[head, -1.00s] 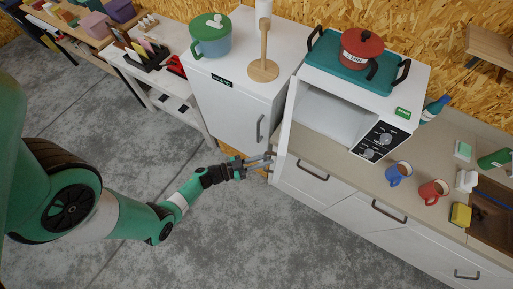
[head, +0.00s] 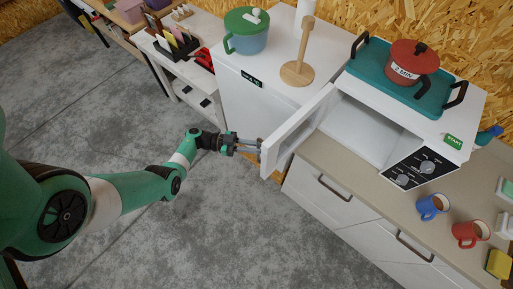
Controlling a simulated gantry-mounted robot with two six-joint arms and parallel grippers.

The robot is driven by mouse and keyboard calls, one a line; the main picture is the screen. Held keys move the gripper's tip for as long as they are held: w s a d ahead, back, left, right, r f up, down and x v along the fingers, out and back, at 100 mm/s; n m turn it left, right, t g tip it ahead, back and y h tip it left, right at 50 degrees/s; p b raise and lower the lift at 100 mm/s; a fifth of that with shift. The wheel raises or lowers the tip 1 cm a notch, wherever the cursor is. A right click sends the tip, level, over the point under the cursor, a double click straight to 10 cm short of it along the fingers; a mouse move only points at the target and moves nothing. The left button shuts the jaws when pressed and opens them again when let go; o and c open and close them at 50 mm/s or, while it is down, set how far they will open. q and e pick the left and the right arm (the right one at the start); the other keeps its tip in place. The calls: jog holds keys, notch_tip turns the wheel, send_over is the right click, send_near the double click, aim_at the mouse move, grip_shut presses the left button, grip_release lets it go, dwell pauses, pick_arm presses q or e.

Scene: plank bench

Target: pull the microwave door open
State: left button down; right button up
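The white microwave (head: 362,128) stands on the counter with its door (head: 300,131) swung wide open to the left. The empty white inside of the microwave shows. The dark control panel with two knobs (head: 413,168) is right of the opening. My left gripper (head: 257,147) is at the outer face of the door, near its free edge. Its fingers are a small distance apart and close around the door's handle, which is mostly hidden by the fingers and the door. My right gripper is not in view.
A teal tray (head: 380,62) with a red pot (head: 412,66) sits on the microwave. A white fridge (head: 262,95) with a green-lidded pot (head: 247,33) and wooden stand (head: 298,72) is behind the door. Blue (head: 431,205) and red (head: 470,234) mugs stand on the counter. Floor space at left is clear.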

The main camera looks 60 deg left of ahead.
pick_arm(q)
jog(key=c, duration=0.8)
grip_release()
jog(key=shift+w+r, duration=0.1)
jog(key=shift+w, duration=0.05)
jog(key=shift+c, duration=0.2)
jog(key=b+v, duration=0.1)
jog(key=v, duration=1)
jog(key=shift+s+b, duration=0.25)
jog(key=shift+b, duration=0.15)
jog(key=shift+a, duration=0.15)
